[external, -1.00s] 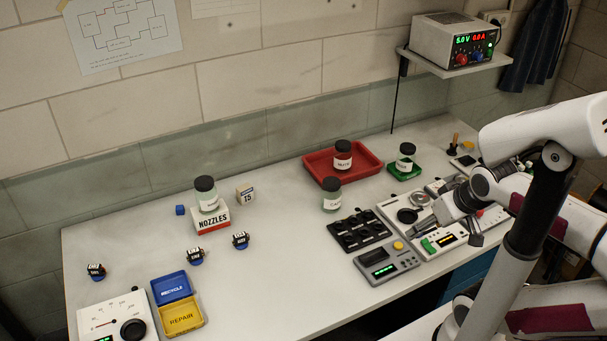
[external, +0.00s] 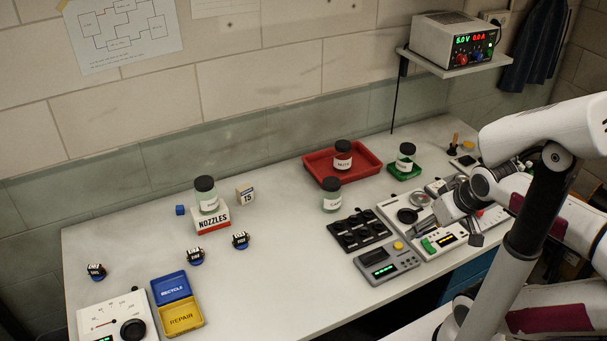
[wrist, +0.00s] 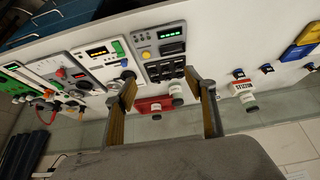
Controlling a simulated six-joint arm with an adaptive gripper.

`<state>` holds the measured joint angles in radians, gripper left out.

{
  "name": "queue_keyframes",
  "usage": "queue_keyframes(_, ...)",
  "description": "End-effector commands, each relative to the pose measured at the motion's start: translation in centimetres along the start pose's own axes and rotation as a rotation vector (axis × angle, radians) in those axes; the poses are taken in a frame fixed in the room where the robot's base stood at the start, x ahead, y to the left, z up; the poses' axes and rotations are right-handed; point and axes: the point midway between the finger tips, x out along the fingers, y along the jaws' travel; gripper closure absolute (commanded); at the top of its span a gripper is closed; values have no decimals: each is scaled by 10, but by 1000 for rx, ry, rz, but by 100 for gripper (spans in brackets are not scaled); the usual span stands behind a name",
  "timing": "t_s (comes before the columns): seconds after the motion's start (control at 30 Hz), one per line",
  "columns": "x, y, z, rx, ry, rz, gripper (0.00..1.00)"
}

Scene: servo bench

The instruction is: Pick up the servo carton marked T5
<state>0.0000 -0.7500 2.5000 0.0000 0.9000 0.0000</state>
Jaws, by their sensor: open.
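My gripper (wrist: 167,97) is open and empty, over the right part of the bench, well away from all of these.
A NOZZLES box (external: 212,221) with a jar on it stands beside the pale box. Blue RECYCLE (external: 172,287) and yellow REPAIR (external: 182,318) trays lie at front left. A black socket tray (external: 358,231), grey meter (external: 388,263) and red tray (external: 370,163) lie nearer my gripper.

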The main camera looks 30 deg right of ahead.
Motion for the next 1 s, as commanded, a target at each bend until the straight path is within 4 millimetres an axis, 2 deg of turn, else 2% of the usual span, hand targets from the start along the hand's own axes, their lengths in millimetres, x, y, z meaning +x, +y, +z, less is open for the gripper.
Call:
queue_keyframes(0.3, 0, 0, -1, -1, 1, -1, 46)
queue_keyframes(0.47, 3, -3, -11, -7, 11, -8, 46)
queue_keyframes(0.67, 12, -12, -42, -22, 42, -29, 46)
queue_keyframes(1.0, 40, -36, -114, -52, 123, -76, 46)
